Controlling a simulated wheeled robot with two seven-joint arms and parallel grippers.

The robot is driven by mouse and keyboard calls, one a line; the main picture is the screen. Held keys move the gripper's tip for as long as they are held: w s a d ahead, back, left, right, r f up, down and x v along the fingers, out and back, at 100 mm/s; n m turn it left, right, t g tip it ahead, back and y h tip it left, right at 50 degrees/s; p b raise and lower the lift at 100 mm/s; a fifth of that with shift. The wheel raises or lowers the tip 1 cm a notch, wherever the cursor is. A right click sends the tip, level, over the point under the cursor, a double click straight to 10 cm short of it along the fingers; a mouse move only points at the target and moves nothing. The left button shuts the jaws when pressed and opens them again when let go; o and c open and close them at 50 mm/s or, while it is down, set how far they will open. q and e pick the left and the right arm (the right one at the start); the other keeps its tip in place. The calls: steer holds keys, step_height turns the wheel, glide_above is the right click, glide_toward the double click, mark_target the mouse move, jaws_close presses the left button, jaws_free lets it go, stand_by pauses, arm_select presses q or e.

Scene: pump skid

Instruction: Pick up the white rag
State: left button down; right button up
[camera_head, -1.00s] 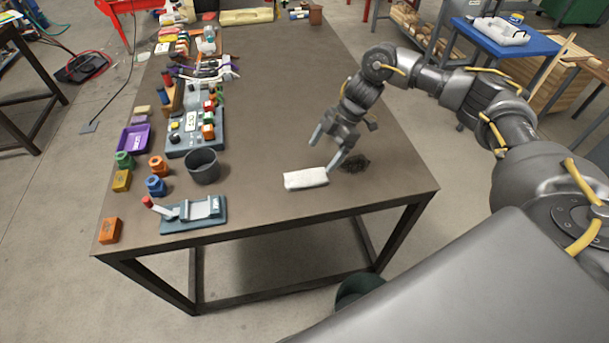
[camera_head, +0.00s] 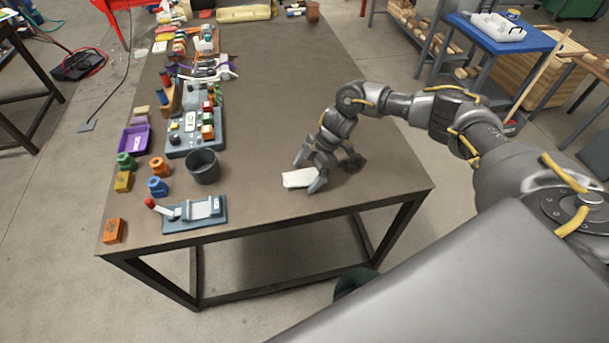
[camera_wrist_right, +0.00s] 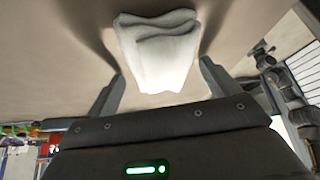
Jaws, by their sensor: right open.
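The white rag (camera_head: 298,178) lies folded on the brown table near its front right part. My right gripper (camera_head: 308,174) is low over the rag's right end, fingers apart. In the right wrist view the rag (camera_wrist_right: 158,50) lies ahead of the palm, and the open fingers of the gripper (camera_wrist_right: 160,88) stand to either side of its near end. I cannot tell whether they touch it. My left gripper does not show.
A grey cup (camera_head: 203,167), a vise-like fixture with a red knob (camera_head: 197,213) and a purple tray (camera_head: 134,139) stand to the left. The table's middle (camera_head: 275,90) is clear.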

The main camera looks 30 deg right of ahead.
steer(key=shift+f, duration=0.15)
stand_by(0.3)
steer(key=shift+c, duration=0.5)
steer(key=c, duration=0.9)
